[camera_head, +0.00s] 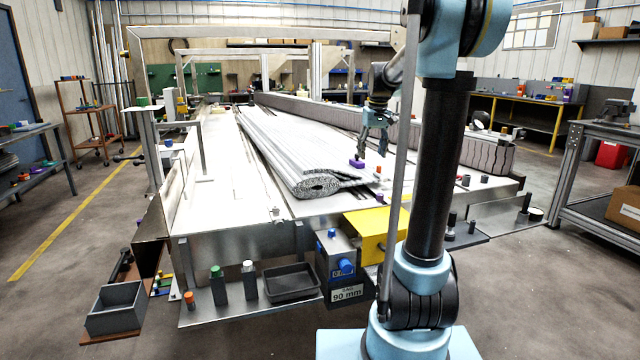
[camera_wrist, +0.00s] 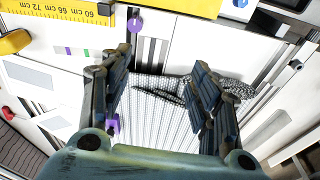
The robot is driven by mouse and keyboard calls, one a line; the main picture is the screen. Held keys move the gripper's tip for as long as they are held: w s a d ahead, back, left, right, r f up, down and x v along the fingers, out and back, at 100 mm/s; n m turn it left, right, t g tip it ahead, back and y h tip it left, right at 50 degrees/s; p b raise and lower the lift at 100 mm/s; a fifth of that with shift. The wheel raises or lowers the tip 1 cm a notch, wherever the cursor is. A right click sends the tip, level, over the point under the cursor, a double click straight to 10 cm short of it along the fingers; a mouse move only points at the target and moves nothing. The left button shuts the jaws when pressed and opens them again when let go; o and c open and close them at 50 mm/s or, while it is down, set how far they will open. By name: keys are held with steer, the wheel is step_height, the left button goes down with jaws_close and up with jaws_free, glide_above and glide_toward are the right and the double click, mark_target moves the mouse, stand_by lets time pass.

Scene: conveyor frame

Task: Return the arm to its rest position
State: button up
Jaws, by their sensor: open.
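My gripper (camera_head: 376,132) hangs from my arm above the right part of the conveyor frame, fingers pointing down. In the wrist view my gripper (camera_wrist: 160,90) has its two dark fingers spread wide apart with nothing held between them. Below it lies a grey ribbed belt (camera_head: 285,150), partly rolled at its near end. The belt also shows between the fingers in the wrist view (camera_wrist: 165,115). My arm's upright black and blue links hide part of the frame's right side.
A purple piece (camera_head: 356,163) lies on the frame near the belt. A yellow block (camera_head: 375,232), a grey box (camera_head: 337,255) with a blue knob and a dark tray (camera_head: 291,283) stand at the front edge. A workbench (camera_head: 610,160) is at right. Floor at left is open.

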steer(key=s+f+m, duration=0.1)
steer(key=s+f, duration=0.5)
steer(key=s, duration=0.6)
steer(key=s+f, duration=0.7)
steer(key=s, duration=0.5)
steer(key=s+f+m, duration=0.1)
steer(key=s+f, duration=0.6)
steer(key=s, duration=0.6)
steer(key=shift+d+m, duration=0.25)
steer(key=shift+m, duration=0.05)
steer(key=shift+s+f, duration=0.15)
steer(key=shift+f, duration=0.1)
steer(key=c, duration=0.5)
steer(key=shift+a, duration=0.15)
steer(key=shift+c, duration=0.2)
